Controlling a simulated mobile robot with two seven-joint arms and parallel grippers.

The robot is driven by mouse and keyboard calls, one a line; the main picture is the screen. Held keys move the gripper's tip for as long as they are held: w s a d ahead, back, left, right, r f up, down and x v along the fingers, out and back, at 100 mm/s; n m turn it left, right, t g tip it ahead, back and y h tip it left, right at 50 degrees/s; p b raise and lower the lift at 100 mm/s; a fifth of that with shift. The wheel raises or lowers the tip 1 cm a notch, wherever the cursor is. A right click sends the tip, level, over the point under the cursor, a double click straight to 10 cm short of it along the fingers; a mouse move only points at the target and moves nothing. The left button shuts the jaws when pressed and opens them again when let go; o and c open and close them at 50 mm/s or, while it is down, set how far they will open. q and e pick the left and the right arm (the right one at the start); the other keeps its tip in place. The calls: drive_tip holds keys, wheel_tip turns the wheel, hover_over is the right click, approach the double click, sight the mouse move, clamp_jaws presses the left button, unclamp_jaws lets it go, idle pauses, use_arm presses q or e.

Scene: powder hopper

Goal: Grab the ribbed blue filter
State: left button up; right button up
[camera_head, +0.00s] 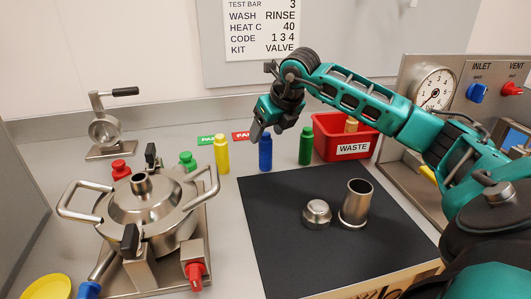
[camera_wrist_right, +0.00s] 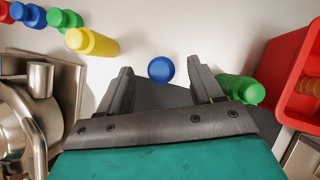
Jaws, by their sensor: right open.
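The blue filter (camera_head: 265,155) stands upright on the grey bench, just behind the black mat, between a yellow and a green one. In the right wrist view I see it end-on as a round blue top (camera_wrist_right: 161,69). My right gripper (camera_head: 266,132) is above it with the fingers pointing down. Its jaws are open and empty, and in the wrist view the blue top appears between the two fingertips. Ribs on the filter are too small to make out. My left gripper is not in view.
A yellow filter (camera_head: 221,155) stands to the left and a green one (camera_head: 306,146) to the right. The red waste bin (camera_head: 330,143) is further right. A steel vessel (camera_head: 150,215) fills the left. A steel cup (camera_head: 356,204) and cap (camera_head: 316,214) rest on the black mat (camera_head: 275,240).

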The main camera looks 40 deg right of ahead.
drive_tip(key=shift+x, duration=1.2)
clamp_jaws()
